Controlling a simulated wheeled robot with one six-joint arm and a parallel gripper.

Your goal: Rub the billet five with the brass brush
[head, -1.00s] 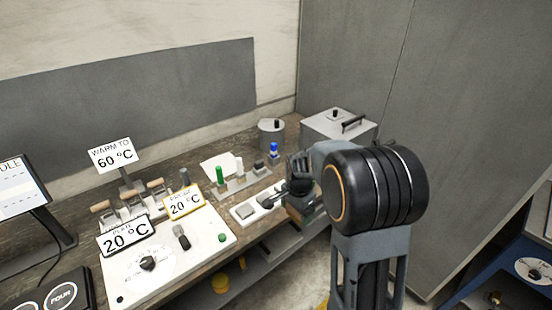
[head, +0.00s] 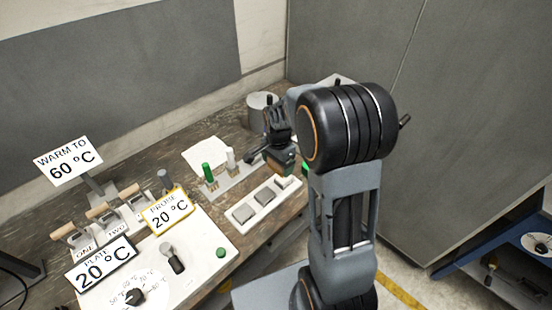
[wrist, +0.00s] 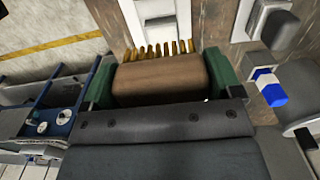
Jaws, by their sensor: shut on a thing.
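My gripper (wrist: 160,78) is shut on the brass brush, a brown wooden block (wrist: 160,75) with a row of brass bristles. The green finger pads press its two ends. In the head view my gripper (head: 284,158) holds the brush above the far end of a white tray (head: 254,219). Grey square billets sit in this tray, a near one (head: 243,213) and a middle one (head: 265,197). In the wrist view a grey billet (wrist: 158,12) shows just beyond the bristles, apart from them in the picture. I cannot read which billet is five.
A rack with a green-topped tool (head: 208,172) and a white one (head: 231,158) stands behind the tray. A blue-and-white item (wrist: 268,88) is beside the brush. A control box (head: 195,245) with a knob and levers is at left, near a 60 °C sign (head: 68,161).

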